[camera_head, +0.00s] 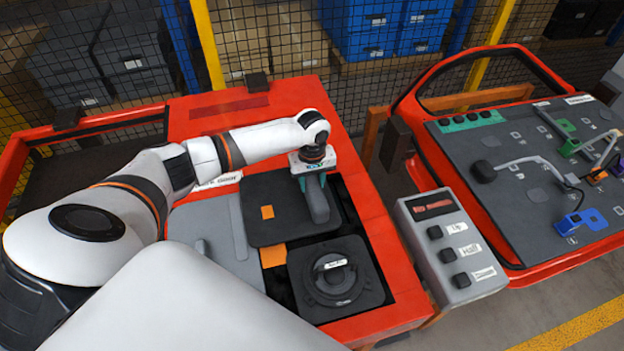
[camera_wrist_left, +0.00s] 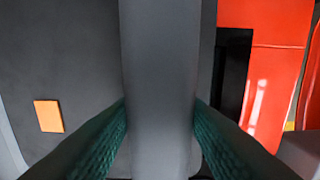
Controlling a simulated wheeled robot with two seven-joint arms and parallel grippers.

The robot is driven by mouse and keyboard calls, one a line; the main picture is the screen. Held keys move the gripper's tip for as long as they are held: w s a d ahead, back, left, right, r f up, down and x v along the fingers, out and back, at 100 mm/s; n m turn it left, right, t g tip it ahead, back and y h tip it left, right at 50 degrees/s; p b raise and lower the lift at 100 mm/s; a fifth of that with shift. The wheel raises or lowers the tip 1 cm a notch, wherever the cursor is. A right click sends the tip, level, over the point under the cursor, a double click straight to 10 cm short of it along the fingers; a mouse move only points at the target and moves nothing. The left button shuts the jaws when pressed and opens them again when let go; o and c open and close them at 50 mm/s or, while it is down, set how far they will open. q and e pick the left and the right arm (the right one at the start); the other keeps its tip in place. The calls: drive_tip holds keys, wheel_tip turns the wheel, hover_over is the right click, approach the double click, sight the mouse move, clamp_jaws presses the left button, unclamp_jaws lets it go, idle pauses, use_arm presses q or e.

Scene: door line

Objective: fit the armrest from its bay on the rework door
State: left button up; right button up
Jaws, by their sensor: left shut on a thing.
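The armrest (camera_head: 319,206) is a long grey bar, and it also shows in the left wrist view (camera_wrist_left: 160,60). My left gripper (camera_head: 314,183) is shut on it, with a green fingertip on each side of the bar in the left wrist view (camera_wrist_left: 160,128). The bar is over the dark square panel (camera_head: 268,222) of the red door (camera_head: 222,121) at left, whose label is partly covered and seems to end in "ork door". I cannot tell whether the bar touches the panel. My right gripper is not in view.
A round black speaker-like part (camera_head: 335,278) sits below the panel, near an orange patch (camera_head: 273,256). A grey button box (camera_head: 452,244) stands to the right. A second red door (camera_head: 540,262) carries several coloured parts. A mesh fence (camera_head: 290,50) runs behind.

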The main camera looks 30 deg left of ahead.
use_arm(q)
drive_tip(key=shift+s+d+f, duration=0.1)
drive_tip(key=shift+s+f, duration=0.05)
drive_tip(key=shift+f, duration=0.1)
idle(0.4)
drive_tip(key=o, duration=1.4)
drive_tip(key=shift+r, duration=0.15)
wheel_tip(320, 180, up, 12)
drive_tip(key=shift+f+b, duration=0.1)
drive_tip(key=shift+b, duration=0.5)
